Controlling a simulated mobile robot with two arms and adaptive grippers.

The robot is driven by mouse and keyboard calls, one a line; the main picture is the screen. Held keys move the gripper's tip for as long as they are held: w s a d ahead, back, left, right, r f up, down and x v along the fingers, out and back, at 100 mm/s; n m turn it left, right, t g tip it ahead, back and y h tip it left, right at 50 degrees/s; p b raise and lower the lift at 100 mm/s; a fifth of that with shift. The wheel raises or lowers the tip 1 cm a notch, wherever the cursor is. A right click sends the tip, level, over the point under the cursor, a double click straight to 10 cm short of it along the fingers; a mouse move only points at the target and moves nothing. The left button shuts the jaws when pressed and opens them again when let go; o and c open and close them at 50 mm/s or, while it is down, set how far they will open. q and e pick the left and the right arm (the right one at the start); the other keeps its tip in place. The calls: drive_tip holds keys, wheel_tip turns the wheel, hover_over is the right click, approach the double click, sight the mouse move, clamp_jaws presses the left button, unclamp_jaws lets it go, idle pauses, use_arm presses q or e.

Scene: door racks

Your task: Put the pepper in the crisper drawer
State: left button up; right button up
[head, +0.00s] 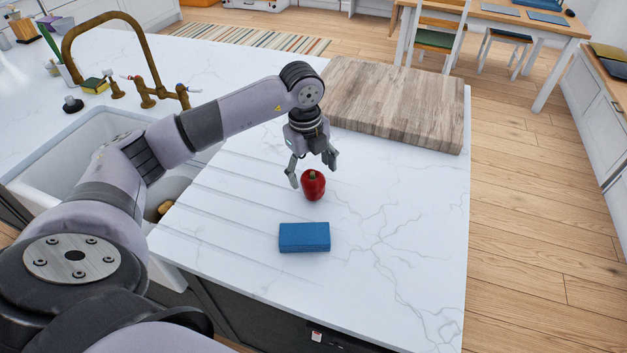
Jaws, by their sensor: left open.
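A red pepper (313,187) with a green stem stands on the white marble counter (400,230). My left gripper (312,178) is open, its fingers pointing down above and just behind the pepper. The fingertips are spread to either side of the pepper's top; I cannot tell whether they touch it. The crisper drawer is not in view. My right gripper is not in view.
A wooden board (395,100) lies behind the gripper. A white sink (75,150) with a brass faucet (145,75) is at the left. The counter's right part is clear.

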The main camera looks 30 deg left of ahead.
sight(313, 176)
use_arm(q)
drive_tip(key=shift+w+f, duration=0.1)
drive_tip(key=shift+f, duration=0.4)
drive_tip(key=f, duration=0.1)
drive_tip(key=f+p, duration=0.1)
drive_tip(key=f, duration=0.1)
drive_tip(key=f+p, duration=0.1)
drive_tip(key=shift+w+f, duration=0.2)
drive_tip(key=shift+w, duration=0.1)
drive_tip(key=shift+f, duration=0.25)
drive_tip(key=shift+c, duration=0.3)
drive_tip(key=c, duration=1.3)
drive_tip(key=shift+r, duration=0.1)
